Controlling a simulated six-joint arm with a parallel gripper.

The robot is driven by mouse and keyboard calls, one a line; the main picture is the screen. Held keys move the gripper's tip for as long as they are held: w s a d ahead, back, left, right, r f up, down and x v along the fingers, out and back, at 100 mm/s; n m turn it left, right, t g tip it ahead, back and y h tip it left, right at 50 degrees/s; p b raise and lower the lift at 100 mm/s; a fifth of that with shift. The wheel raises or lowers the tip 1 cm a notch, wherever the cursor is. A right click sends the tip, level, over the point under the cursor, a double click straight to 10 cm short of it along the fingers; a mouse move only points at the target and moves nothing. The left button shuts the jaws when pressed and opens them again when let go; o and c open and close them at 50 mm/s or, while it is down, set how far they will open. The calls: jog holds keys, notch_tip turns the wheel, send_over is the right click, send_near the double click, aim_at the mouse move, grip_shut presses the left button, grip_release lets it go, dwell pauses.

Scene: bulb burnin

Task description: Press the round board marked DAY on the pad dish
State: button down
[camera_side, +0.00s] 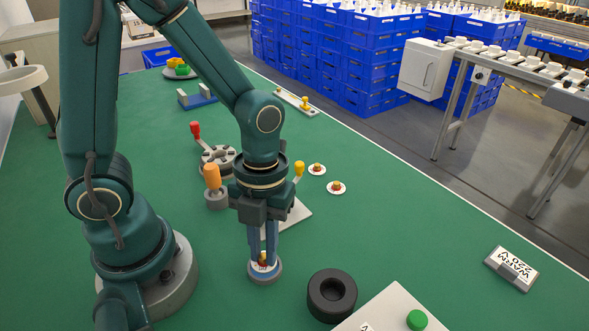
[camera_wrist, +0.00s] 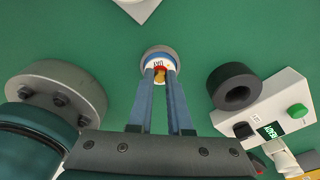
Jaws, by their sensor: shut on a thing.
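My gripper (camera_side: 264,258) points straight down, its blue fingers shut on the small yellow knob of a round white board (camera_side: 264,268). In the wrist view the fingertips (camera_wrist: 160,74) pinch that knob, and dark lettering, upside down and seemingly DAY, shows on the board (camera_wrist: 156,62). The board sits within the rim of a grey round dish, seemingly the pad dish (camera_side: 266,279); the dish also shows in the wrist view (camera_wrist: 146,53). The fingers partly hide the board, and I cannot tell how firmly it touches the pad.
A black ring (camera_side: 332,296) and a white box with a green button (camera_side: 417,320) stand to the right. Two similar small round boards (camera_side: 317,169) (camera_side: 336,188) lie farther back. An orange-handled item (camera_side: 213,180) stands close behind left. The right side is mostly clear around a WARM sign (camera_side: 511,268).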

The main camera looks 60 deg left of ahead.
aim_at(262, 258)
jog(key=shift+f, duration=0.7)
dwell(1.7)
jog(key=shift+r, duration=0.1)
jog(key=shift+r, duration=2.45)
